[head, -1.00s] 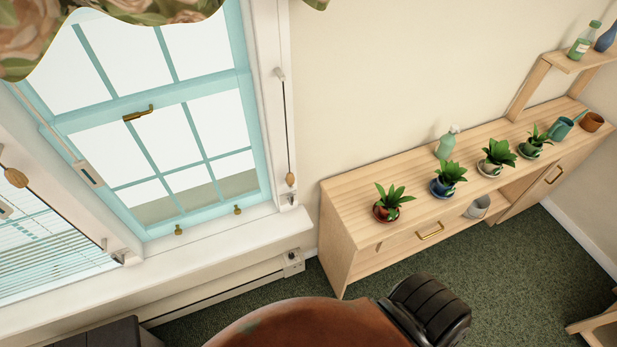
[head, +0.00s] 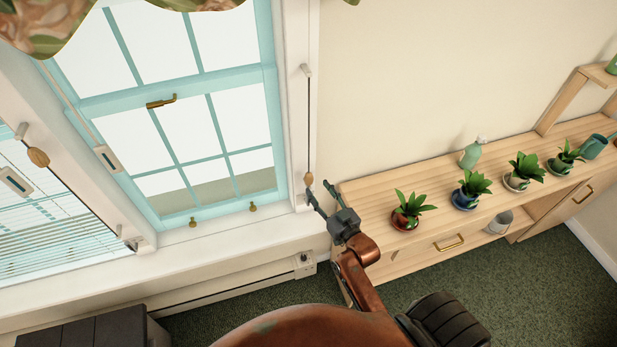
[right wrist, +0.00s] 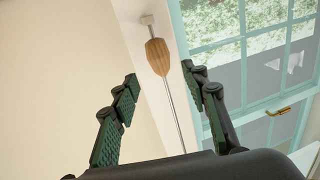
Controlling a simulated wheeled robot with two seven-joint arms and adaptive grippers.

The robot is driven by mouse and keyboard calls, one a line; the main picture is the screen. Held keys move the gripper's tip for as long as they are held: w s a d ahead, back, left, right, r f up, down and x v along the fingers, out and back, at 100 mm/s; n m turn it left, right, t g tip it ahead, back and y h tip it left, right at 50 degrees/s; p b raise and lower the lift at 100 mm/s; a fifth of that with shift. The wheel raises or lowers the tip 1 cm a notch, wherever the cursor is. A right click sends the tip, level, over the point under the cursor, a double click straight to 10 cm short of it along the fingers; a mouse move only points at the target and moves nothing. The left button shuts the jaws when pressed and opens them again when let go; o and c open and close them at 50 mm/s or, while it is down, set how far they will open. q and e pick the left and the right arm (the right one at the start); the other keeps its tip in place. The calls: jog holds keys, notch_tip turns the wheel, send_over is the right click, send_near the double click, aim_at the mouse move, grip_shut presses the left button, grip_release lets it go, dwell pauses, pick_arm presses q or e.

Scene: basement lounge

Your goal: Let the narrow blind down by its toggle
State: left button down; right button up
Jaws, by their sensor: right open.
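A wooden toggle (head: 309,180) hangs on a dark cord (head: 308,120) against the white frame right of the blue window. A floral fabric with a curved lower edge (head: 110,12) covers the window's top; its upper part is out of view. My right gripper (head: 320,193) is open and empty, beside and slightly below the toggle. In the right wrist view the toggle (right wrist: 157,57) appears between and beyond the open fingertips (right wrist: 160,76), with no visible contact. Its cord runs through the gap. My left gripper is not in view.
A second wooden toggle (head: 38,157) hangs by the left window, which has a slatted blind (head: 60,243). A wooden cabinet (head: 362,190) with several potted plants and a green spray bottle (head: 471,154) stands right of my gripper. The window sill (head: 230,242) is clear.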

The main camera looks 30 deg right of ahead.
aim_at(311, 180)
jog(key=w, duration=0.7)
jog(key=shift+d+r, duration=0.1)
jog(key=shift+w, duration=0.3)
jog(key=shift+c, duration=0.3)
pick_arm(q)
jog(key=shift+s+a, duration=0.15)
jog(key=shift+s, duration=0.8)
pick_arm(e)
grip_shut()
